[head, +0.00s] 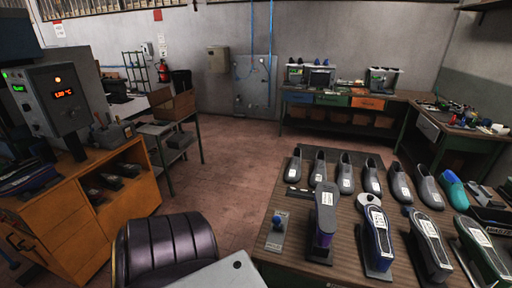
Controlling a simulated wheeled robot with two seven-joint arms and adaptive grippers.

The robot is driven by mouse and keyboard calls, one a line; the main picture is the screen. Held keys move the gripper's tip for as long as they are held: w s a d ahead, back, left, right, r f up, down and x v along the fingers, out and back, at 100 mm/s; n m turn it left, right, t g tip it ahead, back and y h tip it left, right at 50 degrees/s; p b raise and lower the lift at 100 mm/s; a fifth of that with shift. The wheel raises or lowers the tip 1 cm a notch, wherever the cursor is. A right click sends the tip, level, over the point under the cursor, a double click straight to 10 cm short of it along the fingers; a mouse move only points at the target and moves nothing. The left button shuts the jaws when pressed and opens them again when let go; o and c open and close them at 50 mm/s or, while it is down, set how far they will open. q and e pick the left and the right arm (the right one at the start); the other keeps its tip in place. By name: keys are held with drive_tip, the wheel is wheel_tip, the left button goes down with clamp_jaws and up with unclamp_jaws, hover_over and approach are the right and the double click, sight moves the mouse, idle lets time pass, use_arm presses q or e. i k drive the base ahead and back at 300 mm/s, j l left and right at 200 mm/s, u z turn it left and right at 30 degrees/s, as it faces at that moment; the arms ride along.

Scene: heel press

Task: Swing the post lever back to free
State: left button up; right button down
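I cannot single out the post lever with certainty. A small upright metal plate with a blue knob (277,220) stands at the near left corner of the wooden-topped table (343,262); whether it is the lever is unclear. A second blue knob (406,211) shows beside the labelled forms. Several forms stand along the table's near side, among them a purple-sided one (325,222) and a blue-sided one (378,238), each with a white label. Neither of my grippers is in view.
A dark padded chair back (170,245) is in front. Reddish floor (235,185) is free between cabinet and table.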

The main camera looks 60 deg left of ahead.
sight(276, 220)
drive_tip(key=u, duration=1.7)
